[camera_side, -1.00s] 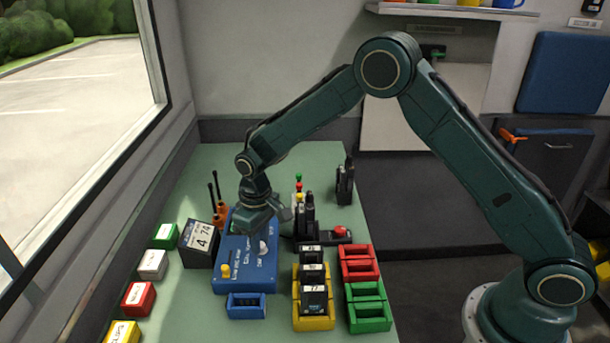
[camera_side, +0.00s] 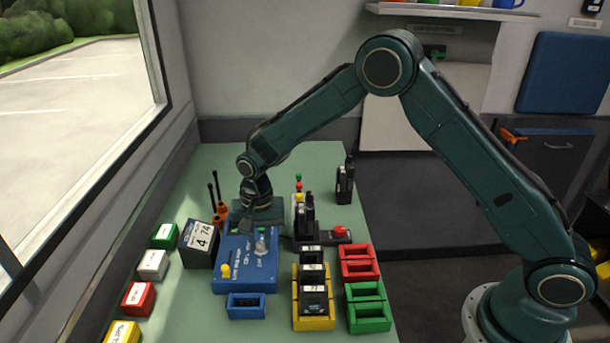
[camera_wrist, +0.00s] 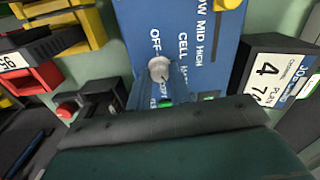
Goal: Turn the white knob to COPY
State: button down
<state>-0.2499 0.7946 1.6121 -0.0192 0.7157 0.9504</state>
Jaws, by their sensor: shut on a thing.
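The white knob (camera_side: 262,246) stands on the blue control box (camera_side: 232,262). In the wrist view the white knob (camera_wrist: 159,66) sits beside the printed words OFF and CELL, with more lettering partly covered. My gripper (camera_side: 259,238) reaches down over the back of the box and is shut on the white knob. In the wrist view its fingers (camera_wrist: 160,82) are close around the knob, and my wide dark gripper body covers the lower part. I cannot read which label the knob points to; the word COPY is not clear.
A yellow knob (camera_side: 225,271) is at the box's front left. A black block marked 4 74 (camera_side: 199,245) stands left of the box. Yellow (camera_side: 315,323), red (camera_side: 358,270) and green (camera_side: 370,318) holders stand right. Radios (camera_side: 305,215) and a red button (camera_side: 340,231) are close behind right.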

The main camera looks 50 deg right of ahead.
aim_at(262, 245)
jog(key=m, duration=0.6)
jog(key=shift+r+m, duration=0.1)
jog(key=shift+m, duration=0.2)
dwell(0.4)
jog(key=c, duration=1.3)
grip_release()
jog(key=shift+r, duration=0.1)
jog(key=r, duration=1.3)
jog(key=shift+s+r, duration=0.2)
jog(key=shift+r, duration=0.05)
